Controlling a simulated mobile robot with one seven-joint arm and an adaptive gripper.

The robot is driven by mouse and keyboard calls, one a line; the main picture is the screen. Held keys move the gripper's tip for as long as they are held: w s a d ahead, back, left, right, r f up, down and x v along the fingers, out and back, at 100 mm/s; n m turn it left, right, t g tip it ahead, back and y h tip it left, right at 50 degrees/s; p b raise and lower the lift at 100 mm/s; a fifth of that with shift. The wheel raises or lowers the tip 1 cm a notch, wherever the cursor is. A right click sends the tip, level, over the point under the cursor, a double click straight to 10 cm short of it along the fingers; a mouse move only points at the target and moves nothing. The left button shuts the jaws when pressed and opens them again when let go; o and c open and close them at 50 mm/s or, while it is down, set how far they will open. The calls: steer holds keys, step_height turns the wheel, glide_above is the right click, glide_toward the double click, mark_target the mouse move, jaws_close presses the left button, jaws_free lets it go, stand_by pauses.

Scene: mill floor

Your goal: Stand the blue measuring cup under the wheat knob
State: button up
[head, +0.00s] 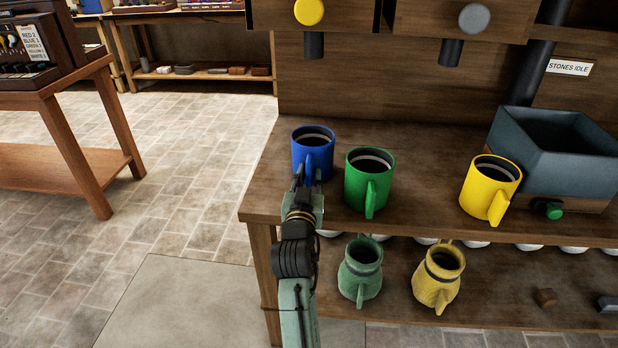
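The blue measuring cup (312,143) stands upright on the wooden counter (420,222) near its left end, with its handle towards me. My gripper (307,177) is at the handle side of this cup, its fingertips close to the handle. Whether the fingers grip the handle or only flank it cannot be told. Above the counter are a yellow knob (309,11) with a dark spout (314,45) below it, and a grey knob (474,18) with another spout (451,52). Neither knob has a readable label. The blue cup is roughly below the yellow knob's spout in the picture.
A green cup (368,180) stands close to the right of the blue one. A yellow cup (490,185) stands beside a grey bin (556,155). A green jug (360,268) and a yellow jug (440,276) are on the lower shelf. Counter between green and yellow cups is clear.

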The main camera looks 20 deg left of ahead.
steer(key=shift+o, duration=1.3)
steer(key=shift+s, duration=0.1)
steer(key=v, duration=1.1)
steer(key=shift+s+d, duration=0.2)
steer(key=shift+s, duration=0.15)
